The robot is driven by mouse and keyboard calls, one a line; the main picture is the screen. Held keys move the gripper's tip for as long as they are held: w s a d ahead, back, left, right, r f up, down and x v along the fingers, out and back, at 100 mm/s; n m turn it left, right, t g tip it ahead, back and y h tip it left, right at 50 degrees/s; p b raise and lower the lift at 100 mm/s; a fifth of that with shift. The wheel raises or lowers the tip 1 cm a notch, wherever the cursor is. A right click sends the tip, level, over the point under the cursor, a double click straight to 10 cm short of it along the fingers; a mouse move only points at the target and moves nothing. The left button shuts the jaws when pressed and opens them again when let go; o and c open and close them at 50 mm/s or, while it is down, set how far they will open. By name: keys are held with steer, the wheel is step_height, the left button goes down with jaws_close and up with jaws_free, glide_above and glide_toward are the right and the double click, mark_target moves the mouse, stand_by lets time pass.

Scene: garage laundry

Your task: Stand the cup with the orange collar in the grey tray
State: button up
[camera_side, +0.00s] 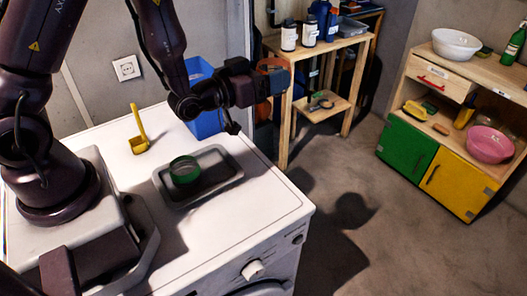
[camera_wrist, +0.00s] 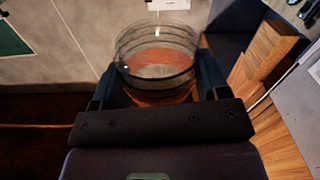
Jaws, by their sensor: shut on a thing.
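My gripper (camera_side: 277,82) is raised beyond the right rear edge of the white machine top, away from the tray. It is shut on the cup with the orange collar (camera_wrist: 160,92). In the wrist view the cup is clear above, with the orange collar low between the fingers. In the side view only an orange part (camera_side: 271,65) shows by the fingers; the rest is hard to make out. The grey tray (camera_side: 226,181) lies on the machine top. A green-collared cup (camera_side: 184,171) stands in its left part.
A yellow scoop-like thing (camera_side: 138,143) stands left of the tray. A blue bin (camera_side: 207,122) is behind the tray, below my wrist. A wooden shelf (camera_side: 283,122) with bottles stands behind my gripper. The tray's right part is clear.

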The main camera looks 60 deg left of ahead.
steer(key=shift+s+d+r, duration=0.1)
steer(key=shift+s+r, duration=0.1)
steer(key=shift+s, duration=0.25)
steer(key=shift+s+r, duration=0.2)
steer(key=shift+s, duration=0.25)
steer(key=w+d+f+y, duration=0.1)
steer(key=d+f, duration=0.3)
steer(key=d, duration=0.4)
steer(key=w+d+f+n, duration=0.1)
steer(key=d+f, duration=0.3)
steer(key=d, duration=0.4)
steer(key=w+d+f+y, duration=0.1)
steer(key=d+f, duration=0.3)
steer(key=d, duration=0.3)
steer(key=s+d+f+n+g+y, duration=0.2)
steer(key=s+f+n+g+y, duration=0.2)
steer(key=s+n+g+y, duration=0.1)
steer(key=s+d+f+n+g+y, duration=0.2)
steer(key=s+f+n+g+y, duration=0.2)
steer(key=s+y, duration=0.5)
steer(key=n+g, duration=0.2)
steer(key=n, duration=0.1)
steer(key=shift+s+d+f+y, duration=0.25)
steer(key=shift+s+f+y, duration=0.05)
steer(key=shift+s+f, duration=0.1)
